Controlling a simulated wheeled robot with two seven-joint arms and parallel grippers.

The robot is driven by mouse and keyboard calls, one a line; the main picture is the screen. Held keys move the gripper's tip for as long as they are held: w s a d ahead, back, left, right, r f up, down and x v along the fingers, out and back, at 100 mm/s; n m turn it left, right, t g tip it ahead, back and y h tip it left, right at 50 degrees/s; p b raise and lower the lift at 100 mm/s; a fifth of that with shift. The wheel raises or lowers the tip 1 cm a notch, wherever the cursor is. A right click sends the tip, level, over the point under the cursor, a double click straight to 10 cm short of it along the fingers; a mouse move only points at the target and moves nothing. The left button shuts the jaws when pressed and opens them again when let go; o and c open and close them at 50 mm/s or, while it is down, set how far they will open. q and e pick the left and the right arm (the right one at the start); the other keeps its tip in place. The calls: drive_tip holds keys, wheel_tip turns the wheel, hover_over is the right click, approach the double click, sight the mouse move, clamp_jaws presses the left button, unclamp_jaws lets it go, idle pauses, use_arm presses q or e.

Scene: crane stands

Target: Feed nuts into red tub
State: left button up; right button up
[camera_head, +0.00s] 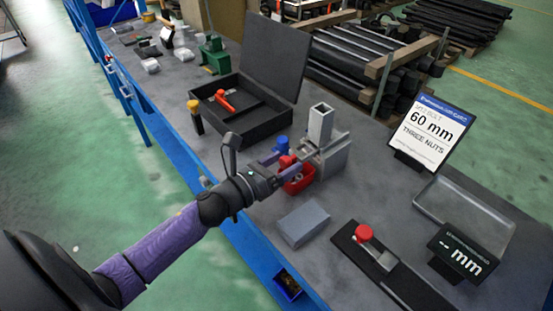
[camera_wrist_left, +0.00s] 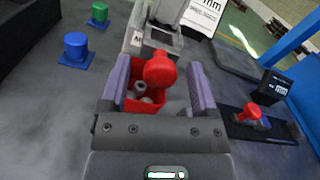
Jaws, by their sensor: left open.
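The red tub (camera_head: 299,184) stands on the grey bench beside a metal stand (camera_head: 326,150). In the left wrist view the red tub (camera_wrist_left: 131,103) holds a few grey nuts (camera_wrist_left: 146,98). A red knob (camera_wrist_left: 160,69) rises at the tub, between my finger pads. My left gripper (camera_head: 285,162) is at the red tub; in the left wrist view the gripper (camera_wrist_left: 158,75) is open, one pad on each side of the knob. I cannot tell whether the pads touch it. My right gripper is not in view.
A blue-knobbed piece (camera_wrist_left: 75,47) and a green one (camera_wrist_left: 98,14) stand to the left in the wrist view.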

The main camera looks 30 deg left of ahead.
use_arm(q)
drive_tip(key=v, duration=0.9)
drive_tip(key=shift+s+a, duration=0.15)
drive_tip(key=shift+s, duration=0.2)
